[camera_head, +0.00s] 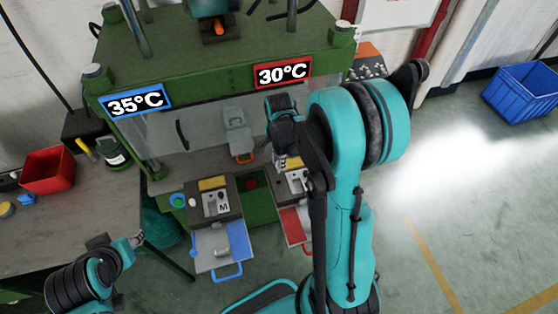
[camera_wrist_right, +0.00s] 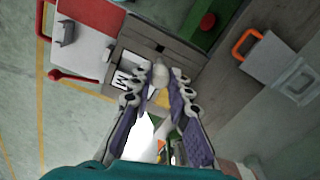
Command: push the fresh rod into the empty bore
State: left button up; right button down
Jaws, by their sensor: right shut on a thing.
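My right gripper (camera_wrist_right: 161,77) is shut on a small pale, rounded piece, seemingly the rod (camera_wrist_right: 160,74), between its fingertips. The rod's far part is hidden. The gripper is over the grey mould block (camera_wrist_right: 132,55) with an M plate (camera_wrist_right: 124,76). A small dark spot shows on the block just past the fingertips; I cannot tell whether it is the bore. In the head view, my right gripper (camera_head: 279,160) is at the right mould block with the red drawer (camera_head: 292,222), partly hidden by my arm. My left gripper (camera_head: 135,241) is low at the left, its jaws unclear.
The left mould block (camera_head: 214,203) has a blue drawer (camera_head: 224,247) pulled out. The green press (camera_head: 215,62) stands above both, with 35°C and 30°C signs. A red bin (camera_head: 48,170) is on the left table. A blue crate (camera_head: 524,92) stands on the floor at the right.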

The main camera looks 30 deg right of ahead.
aim_at(279, 173)
jog(key=shift+f+b, duration=4.45)
jog(key=shift+f, duration=0.65)
jog(key=c, duration=1.3)
grip_release()
jog(key=shift+c, duration=0.2)
jog(key=shift+r, duration=0.1)
notch_tip(279, 173, up, 12)
jog(key=shift+f, duration=0.1)
jog(key=s+a+r+n+t+b, duration=0.1)
jog(key=s+a+n+t, duration=0.6)
jog(key=n, duration=1)
jog(key=s+a+b, duration=0.1)
jog(key=s+a, duration=0.2)
jog(key=s, duration=0.1)
jog(key=shift+a+r+n, duration=0.35)
jog(key=shift+n, duration=0.05)
